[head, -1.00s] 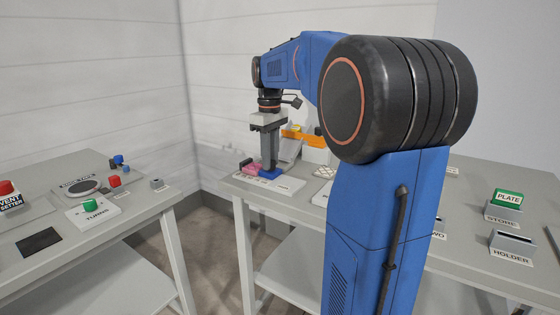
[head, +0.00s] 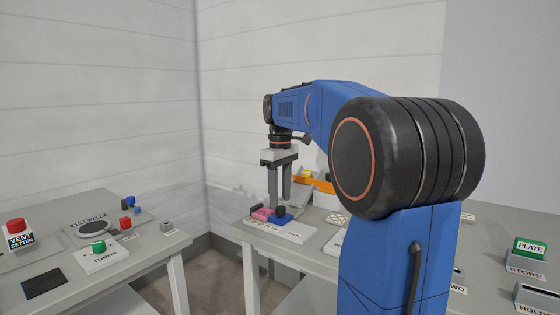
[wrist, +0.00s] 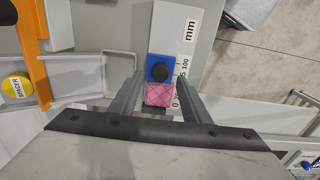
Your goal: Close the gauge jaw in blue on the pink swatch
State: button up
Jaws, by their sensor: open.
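The blue gauge jaw (head: 281,219) with a black round knob sits on the pale gauge base (head: 292,232); it also shows in the wrist view (wrist: 152,75). The pink swatch (head: 261,214) lies against or very close to the jaw's left side. In the wrist view the swatch (wrist: 158,95) has a darker grid pattern and seems to meet the jaw's edge; any thin gap cannot be told. My gripper (head: 280,203) is open and empty above the jaw, pointing down. In the wrist view its fingers (wrist: 158,82) stand on either side of the knob and swatch line.
An orange and grey holder with a yellow spacer (wrist: 16,86) stands behind the gauge. A patterned pad (head: 337,218) lies right of it. The left table holds a vent button (head: 16,226) and a turns button (head: 98,246). A green plate block (head: 530,246) is at the right.

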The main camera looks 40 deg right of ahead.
aim_at(280, 207)
notch_tip(280, 207, up, 14)
jog(key=shift+r, duration=0.2)
dwell(0.7)
jog(key=s+a+f+m+t, duration=0.2)
jog(key=s+a+f, duration=1)
jog(key=s+f, duration=0.1)
jog(key=s+a+f+m+t, duration=0.1)
jog(key=s+a+f, duration=0.2)
jog(key=s+f, duration=0.3)
jog(key=s+a+f+m+t, duration=0.1)
jog(key=s+a+f, duration=0.2)
jog(key=s+f, duration=0.4)
notch_tip(280, 207, down, 7)
jog(key=shift+s+r+t, duration=0.1)
jog(key=shift+s+t, duration=0.1)
jog(key=shift+t, duration=0.2)
dwell(1.3)
